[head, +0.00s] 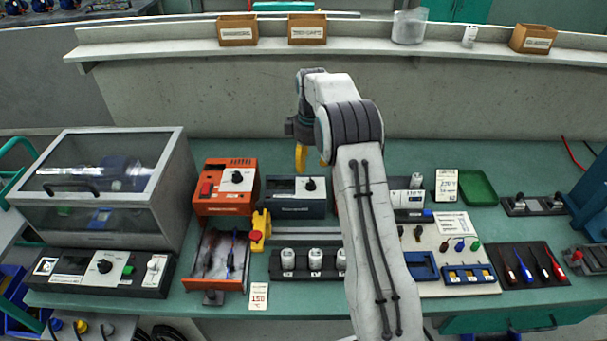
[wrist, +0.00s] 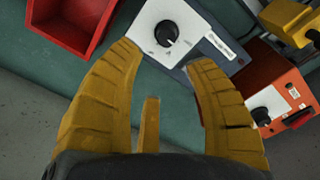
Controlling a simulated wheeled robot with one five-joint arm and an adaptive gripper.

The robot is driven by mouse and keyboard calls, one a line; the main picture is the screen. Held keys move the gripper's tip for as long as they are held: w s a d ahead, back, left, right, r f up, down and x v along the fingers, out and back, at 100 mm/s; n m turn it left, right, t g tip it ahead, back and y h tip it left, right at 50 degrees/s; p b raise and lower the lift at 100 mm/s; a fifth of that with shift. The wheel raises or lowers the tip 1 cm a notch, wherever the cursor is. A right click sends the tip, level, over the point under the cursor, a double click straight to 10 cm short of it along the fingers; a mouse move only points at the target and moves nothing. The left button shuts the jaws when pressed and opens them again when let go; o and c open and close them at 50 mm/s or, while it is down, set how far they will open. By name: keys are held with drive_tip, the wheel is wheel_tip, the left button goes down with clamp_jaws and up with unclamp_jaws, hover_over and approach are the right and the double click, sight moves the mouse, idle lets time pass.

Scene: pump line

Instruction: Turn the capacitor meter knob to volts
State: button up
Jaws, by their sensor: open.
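The capacitor meter appears to be the dark grey box (head: 283,208) with a white panel, standing on the green bench in the head view. Its round black knob (head: 310,184) is on the white panel. In the wrist view the knob (wrist: 167,33) shows beyond the fingertips on the white panel of the meter (wrist: 222,60). The knob's setting and the panel marks are too small to read. My gripper (head: 311,162) is at the back of the meter, above the bench. In the wrist view my gripper (wrist: 165,57) is open, its yellow fingers apart and empty.
An orange device (head: 227,187) with a knob stands left of the meter. A yellow object (head: 260,228) and white cylinders in a black rack (head: 315,262) are in front. A red bin (wrist: 68,28) shows in the wrist view. The bench behind the meter is mostly clear.

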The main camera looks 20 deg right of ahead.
sight(310, 182)
drive_tip(key=shift+r+n, duration=0.1)
drive_tip(key=shift+n, duration=0.4)
drive_tip(key=shift+s+a+r+n, duration=0.1)
drive_tip(key=shift+s+a+n, duration=0.05)
drive_tip(key=shift+s+n, duration=0.6)
drive_tip(key=shift+n+g, duration=0.3)
drive_tip(key=shift+n, duration=0.55)
drive_tip(key=shift+f+p, duration=0.35)
drive_tip(key=shift+f, duration=3.35)
clamp_jaws()
